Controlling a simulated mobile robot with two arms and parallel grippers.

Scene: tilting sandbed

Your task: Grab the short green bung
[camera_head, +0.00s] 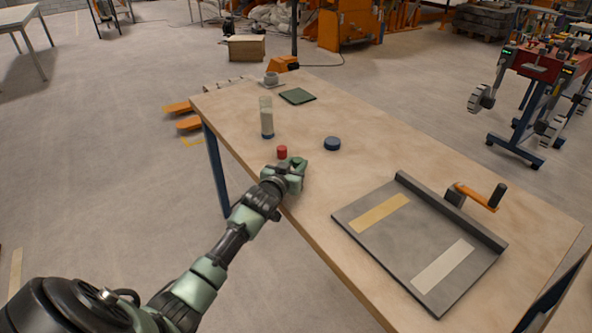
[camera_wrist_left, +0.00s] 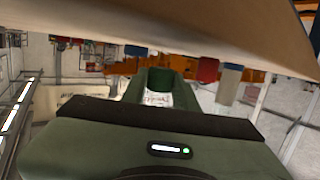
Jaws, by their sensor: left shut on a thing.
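My left gripper (camera_head: 299,167) is at the near left edge of the table, just right of the red bung. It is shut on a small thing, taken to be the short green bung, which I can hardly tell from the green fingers. In the left wrist view the fingers (camera_wrist_left: 158,80) show close together below the tabletop, which fills the top of the tilted picture. No other green bung shows on the table. The red bung (camera_head: 282,152) stands upright on the wood, and it also shows in the left wrist view (camera_wrist_left: 208,70). My right gripper is not in view.
A clear tube with a blue base (camera_head: 266,118) stands behind the red bung. A blue disc (camera_head: 332,143) lies to the right. A grey tilting tray (camera_head: 385,245) with an orange crank (camera_head: 474,196) takes the near right. A green mat (camera_head: 297,96) and grey cup (camera_head: 271,79) are at the far end.

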